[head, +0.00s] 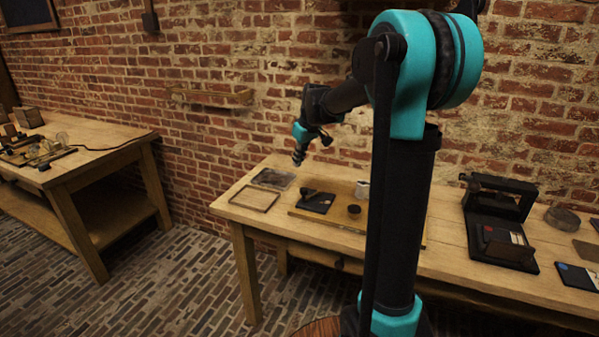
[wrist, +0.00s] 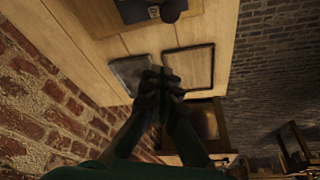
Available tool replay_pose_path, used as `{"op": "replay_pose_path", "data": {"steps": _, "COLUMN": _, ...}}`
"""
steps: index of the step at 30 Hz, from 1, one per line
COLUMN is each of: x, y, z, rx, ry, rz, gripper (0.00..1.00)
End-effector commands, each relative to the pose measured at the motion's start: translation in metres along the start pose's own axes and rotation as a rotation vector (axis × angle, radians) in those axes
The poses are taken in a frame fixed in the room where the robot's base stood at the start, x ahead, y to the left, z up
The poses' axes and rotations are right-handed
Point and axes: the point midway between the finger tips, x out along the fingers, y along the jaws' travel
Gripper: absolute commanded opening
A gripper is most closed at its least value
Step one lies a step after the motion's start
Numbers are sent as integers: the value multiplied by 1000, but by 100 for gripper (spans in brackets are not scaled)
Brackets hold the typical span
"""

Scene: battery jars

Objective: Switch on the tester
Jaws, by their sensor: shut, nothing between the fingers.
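A small dark panel with a raised handle-like part (head: 315,202) lies on a wooden board (head: 335,219) on the workbench. A dark round knob (head: 354,211) stands beside it, and a dark round knob also shows at the top of the wrist view (wrist: 171,10). This may be the tester; I cannot tell for sure, nor can I read any switch position. My gripper (head: 298,158) is shut and empty, pointing down above the bench's left end, left of and higher than the board. In the wrist view my gripper's fingertips (wrist: 163,78) are together.
A grey flat tray (head: 273,179) and a shallow wooden-framed tray (head: 254,198) lie under my gripper. A white cup (head: 362,189) stands behind the board. A black framed device (head: 498,221) stands farther right. Another table (head: 75,164) is at left, with open floor between.

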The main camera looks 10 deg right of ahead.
Motion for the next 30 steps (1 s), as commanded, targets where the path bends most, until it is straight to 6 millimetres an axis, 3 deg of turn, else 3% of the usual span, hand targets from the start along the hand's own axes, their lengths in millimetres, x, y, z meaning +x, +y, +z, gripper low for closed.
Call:
{"op": "replay_pose_path", "data": {"steps": 16, "x": 92, "y": 0, "z": 0, "rx": 0, "ry": 0, "rz": 0, "gripper": 0}}
{"op": "replay_pose_path", "data": {"steps": 24, "x": 82, "y": 0, "z": 30, "rx": 2, "ry": 0, "rz": 0, "gripper": 0}}
{"op": "replay_pose_path", "data": {"steps": 30, "x": 79, "y": 0, "z": 38, "rx": 0, "ry": 0, "rz": 0, "gripper": 0}}
